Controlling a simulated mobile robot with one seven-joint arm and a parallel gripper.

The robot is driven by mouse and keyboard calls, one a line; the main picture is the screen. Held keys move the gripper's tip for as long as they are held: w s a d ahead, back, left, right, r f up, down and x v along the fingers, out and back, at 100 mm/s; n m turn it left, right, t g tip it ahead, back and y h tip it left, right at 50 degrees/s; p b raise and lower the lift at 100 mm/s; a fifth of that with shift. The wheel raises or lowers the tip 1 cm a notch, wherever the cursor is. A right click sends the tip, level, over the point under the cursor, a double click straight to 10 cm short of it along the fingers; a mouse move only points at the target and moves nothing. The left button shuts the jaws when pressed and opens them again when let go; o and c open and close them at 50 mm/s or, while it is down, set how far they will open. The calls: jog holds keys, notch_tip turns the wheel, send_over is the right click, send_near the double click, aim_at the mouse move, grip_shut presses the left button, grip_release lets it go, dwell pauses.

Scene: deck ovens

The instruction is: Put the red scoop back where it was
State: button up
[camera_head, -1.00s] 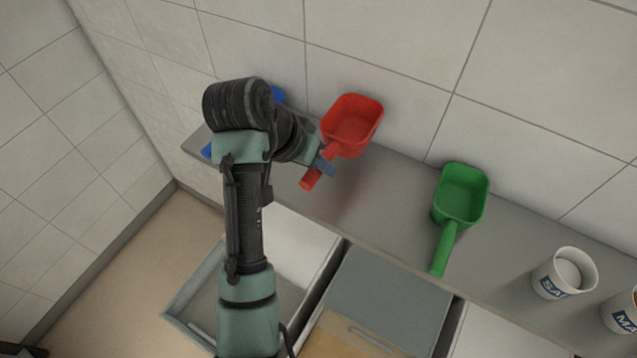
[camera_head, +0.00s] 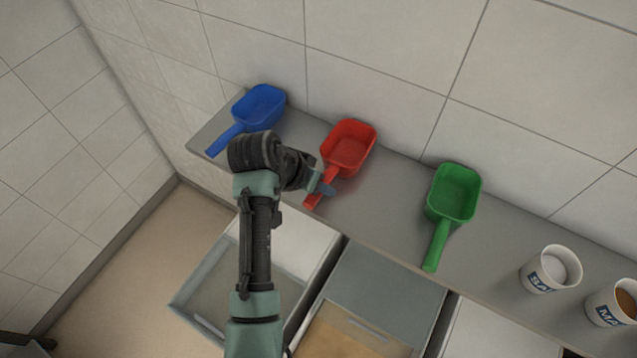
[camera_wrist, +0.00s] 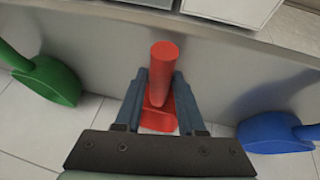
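The red scoop (camera_head: 348,150) is over the grey shelf, between the blue scoop and the green scoop, its bowl toward the tiled wall and its handle toward the shelf's front edge. It is on the shelf or very close above it. My gripper (camera_head: 328,188) is at its handle. In the wrist view my gripper (camera_wrist: 161,76) has one finger on each side of the red handle (camera_wrist: 163,62), close against it. The fingers hide part of the scoop there.
The blue scoop (camera_head: 260,104) lies to the left and the green scoop (camera_head: 455,192) to the right on the shelf (camera_head: 390,215). Two labelled cups (camera_head: 550,268) (camera_head: 612,302) stand farther right. Below the shelf are open bins (camera_head: 385,285). The tiled wall rises behind.

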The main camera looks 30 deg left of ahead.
jog(key=shift+o, duration=1.3)
jog(key=shift+r, duration=0.1)
jog(key=b+v, duration=0.2)
jog(key=v, duration=1)
jog(key=w+d+r+t+y, duration=0.1)
jog(key=w+d+r+t, duration=0.3)
jog(key=r, duration=0.5)
jog(key=w+d+r+t+y, duration=0.1)
jog(key=w+d+r+t, duration=0.25)
jog(key=r, duration=0.55)
jog(key=w+d+r+t+y, duration=0.1)
jog(key=w+d+r+t, duration=0.25)
jog(key=r, duration=0.55)
jog(key=s+d+r+t, duration=0.3)
jog(key=s+r, duration=0.1)
jog(key=r, duration=0.3)
jog(key=s+d+r+t, duration=0.3)
jog(key=s+r+t, duration=0.1)
jog(key=r, duration=0.3)
jog(key=s+d+r+t+h, duration=0.1)
jog(key=s+d+r+t, duration=0.3)
jog(key=r, duration=0.3)
jog(key=shift+s+r, duration=0.3)
jog(key=shift+s, duration=0.3)
